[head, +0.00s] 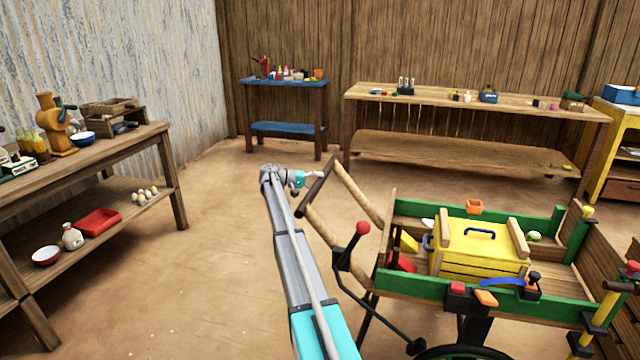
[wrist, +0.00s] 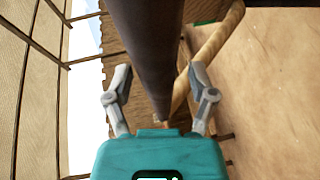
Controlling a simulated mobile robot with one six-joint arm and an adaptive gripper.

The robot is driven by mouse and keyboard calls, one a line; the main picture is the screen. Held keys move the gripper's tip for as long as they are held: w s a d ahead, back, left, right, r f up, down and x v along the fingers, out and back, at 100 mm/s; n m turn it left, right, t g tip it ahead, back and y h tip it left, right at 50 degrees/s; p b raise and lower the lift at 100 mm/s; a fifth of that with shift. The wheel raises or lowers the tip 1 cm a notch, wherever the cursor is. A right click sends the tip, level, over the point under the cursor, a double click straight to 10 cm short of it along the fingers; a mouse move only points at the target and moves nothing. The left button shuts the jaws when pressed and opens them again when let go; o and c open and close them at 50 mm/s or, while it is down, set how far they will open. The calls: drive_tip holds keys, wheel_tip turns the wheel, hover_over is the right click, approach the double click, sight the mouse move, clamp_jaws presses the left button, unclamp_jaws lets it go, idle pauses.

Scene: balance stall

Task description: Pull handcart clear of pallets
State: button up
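The handcart has a green-edged wooden bed (head: 405,284) at the right of the head view. Two light wooden shafts reach left to its dark crossbar handle (head: 319,184). My gripper (head: 313,177) is at this handle. In the wrist view my gripper (wrist: 160,92) is open, with one finger on each side of the dark handle (wrist: 150,50). Gaps show between the fingers and the bar; I cannot tell its depth between them. Brown slatted boards (head: 613,243), possibly the pallets, stand against the cart's right end; the right frame edge cuts them off.
A yellow crate (head: 475,262) and small goods load the cart. A lever with a red knob (head: 362,228) stands at its left side. A shelf table (head: 120,142) is at left; a blue table (head: 284,84) and long bench (head: 470,97) are behind. Floor between is clear.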

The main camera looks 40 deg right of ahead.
drive_tip(key=shift+s+d, duration=0.1)
drive_tip(key=shift+s, duration=0.05)
drive_tip(key=shift+r, duration=0.1)
idle(0.4)
drive_tip(key=shift+a+r+p, duration=0.1)
drive_tip(key=shift+a+p, duration=0.2)
drive_tip(key=shift+a, duration=0.05)
drive_tip(key=s+a+f+n+t+y, duration=0.25)
drive_tip(key=s+a, duration=0.25)
drive_tip(key=a, duration=0.5)
drive_tip(key=s+a+f+n+t+y, duration=0.15)
drive_tip(key=s+a+f, duration=0.3)
drive_tip(key=a, duration=0.55)
drive_tip(key=s+a+f+n+t+y, duration=0.1)
drive_tip(key=s+a+f+t+y, duration=0.3)
drive_tip(key=a, duration=0.6)
drive_tip(key=s+a+f+n+y, duration=0.1)
drive_tip(key=s+a+f+y, duration=0.15)
drive_tip(key=s+a, duration=0.85)
drive_tip(key=s+a+f+n+y, duration=0.1)
drive_tip(key=s+a+f+y, duration=0.15)
drive_tip(key=s+a, duration=0.85)
wheel_tip(320, 180, up, 27)
drive_tip(key=w+p, duration=0.1)
drive_tip(key=p, duration=2.5)
drive_tip(key=shift+w+a+y, duration=0.15)
drive_tip(key=shift+w+y, duration=0.1)
drive_tip(key=shift+y, duration=0.15)
